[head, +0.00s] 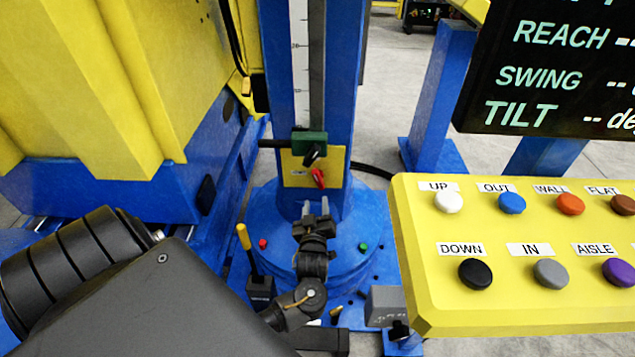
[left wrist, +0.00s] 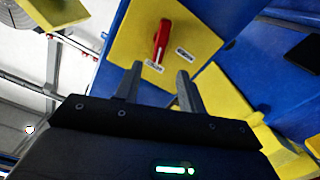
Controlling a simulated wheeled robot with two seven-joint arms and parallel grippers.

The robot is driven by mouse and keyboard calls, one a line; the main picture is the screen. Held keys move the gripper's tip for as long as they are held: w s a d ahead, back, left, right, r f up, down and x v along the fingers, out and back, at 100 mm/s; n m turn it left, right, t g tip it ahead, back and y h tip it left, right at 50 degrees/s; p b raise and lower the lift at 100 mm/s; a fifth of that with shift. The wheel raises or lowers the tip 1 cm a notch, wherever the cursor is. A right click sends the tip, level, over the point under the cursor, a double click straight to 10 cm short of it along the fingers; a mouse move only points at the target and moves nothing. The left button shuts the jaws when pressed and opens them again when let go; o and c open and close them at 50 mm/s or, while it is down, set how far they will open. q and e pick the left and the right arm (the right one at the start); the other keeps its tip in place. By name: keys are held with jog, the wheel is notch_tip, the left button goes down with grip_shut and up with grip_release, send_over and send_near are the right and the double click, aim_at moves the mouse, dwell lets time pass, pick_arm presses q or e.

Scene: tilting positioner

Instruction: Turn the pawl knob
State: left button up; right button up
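A red knob (head: 318,178) sits on a yellow plate (head: 296,181) low on the blue column. In the left wrist view the red knob (left wrist: 161,42) stands roughly upright in the picture, with small white labels beside it, too blurred to read. My left gripper (head: 316,207) is just below the plate in the head view, its fingers pointing toward it. In the left wrist view my left gripper (left wrist: 158,71) has its two fingers apart with nothing between them; the knob lies beyond the tips, apart from them. My right gripper is not in view.
A green block with a black handle (head: 312,153) sits just above the plate. A yellow-handled lever (head: 244,238) stands left of my left wrist. A yellow button panel (head: 428,300) fills the right side, below a dark display (head: 550,70).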

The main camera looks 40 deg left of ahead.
aim_at(317, 181)
pick_arm(q)
jog(key=x, duration=0.9)
jog(key=shift+w+a, duration=0.15)
jog(key=shift+w+a+b, duration=0.3)
jog(key=shift+w, duration=0.15)
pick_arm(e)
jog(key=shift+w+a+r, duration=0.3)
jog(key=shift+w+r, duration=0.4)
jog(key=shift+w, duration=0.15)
pick_arm(q)
jog(key=shift+c, duration=0.4)
jog(key=c, duration=0.7)
jog(key=shift+f, duration=0.1)
grip_shut()
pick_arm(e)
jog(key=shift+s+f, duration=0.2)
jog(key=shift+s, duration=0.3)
